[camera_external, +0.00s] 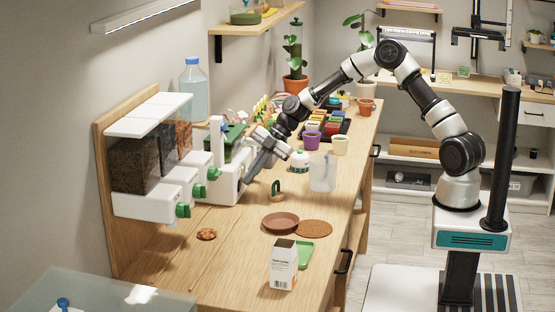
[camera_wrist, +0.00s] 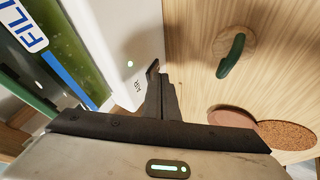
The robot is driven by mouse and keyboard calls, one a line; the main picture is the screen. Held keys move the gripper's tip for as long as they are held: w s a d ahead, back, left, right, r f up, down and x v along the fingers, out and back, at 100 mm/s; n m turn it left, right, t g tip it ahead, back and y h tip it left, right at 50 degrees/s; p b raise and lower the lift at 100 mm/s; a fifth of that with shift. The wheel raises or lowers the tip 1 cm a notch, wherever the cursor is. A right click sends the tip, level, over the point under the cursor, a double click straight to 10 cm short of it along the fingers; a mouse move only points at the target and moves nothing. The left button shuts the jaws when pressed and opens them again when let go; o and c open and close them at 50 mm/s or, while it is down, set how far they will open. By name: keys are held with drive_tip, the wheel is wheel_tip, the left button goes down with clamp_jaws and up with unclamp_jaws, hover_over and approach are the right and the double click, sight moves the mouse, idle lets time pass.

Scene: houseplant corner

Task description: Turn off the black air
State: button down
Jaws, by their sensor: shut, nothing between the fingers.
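A white unit (camera_wrist: 125,35) with a green-liquid tank and a "FILL" label fills the left of the wrist view. Its face has a small lit green light and the word "AIR". My gripper (camera_wrist: 160,75) is shut and empty, its dark fingertips right at the edge of that face beside the "AIR" label. I cannot tell if they touch it.
White dispensers with green knobs (camera_external: 183,210) stand left of the unit. A wooden disc with a green handle (camera_external: 277,190), a clear jug (camera_external: 323,173), a brown saucer (camera_external: 280,222), a cork mat (camera_external: 314,228) and a carton (camera_external: 283,264) are on the counter. The front left counter is mostly clear.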

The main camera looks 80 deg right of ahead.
drive_tip(key=shift+w+f+b, duration=0.1)
drive_tip(key=shift+w+b, duration=0.05)
drive_tip(key=shift+b, duration=0.3)
drive_tip(key=shift+w+r, duration=0.1)
drive_tip(key=shift+r, duration=0.25)
drive_tip(key=shift+r, duration=0.65)
